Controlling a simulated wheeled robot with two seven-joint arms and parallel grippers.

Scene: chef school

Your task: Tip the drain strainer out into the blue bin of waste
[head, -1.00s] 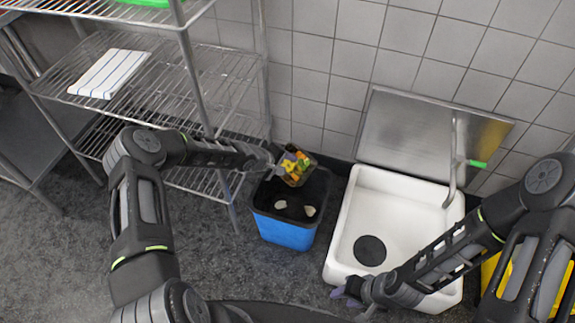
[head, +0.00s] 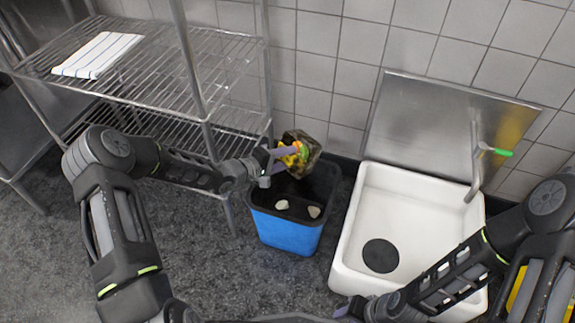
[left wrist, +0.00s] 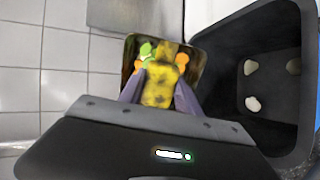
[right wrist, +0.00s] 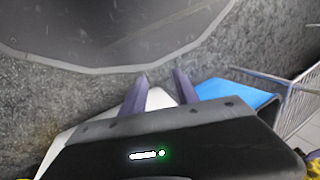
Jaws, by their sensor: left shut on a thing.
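My left gripper (head: 276,160) is shut on the drain strainer (head: 314,156), a dark, see-through square basket. It is tilted on its side above the back part of the blue bin (head: 287,235). Yellow, orange and green scraps show inside the strainer. In the left wrist view the strainer (left wrist: 194,60) overlaps the near side of the bin (left wrist: 226,80), with a spotted yellow scrap between the fingers. A few pale lumps (head: 282,204) lie in the bin. My right gripper (right wrist: 160,92) has its fingers apart and empty, low in front of the sink.
A white sink (head: 400,215) with a round dark drain and a green-tipped tap (head: 474,150) stands right of the bin. A wire shelf rack (head: 150,65) with a striped cloth (head: 97,55) stands left. Tiled wall is behind; grey floor is clear in front.

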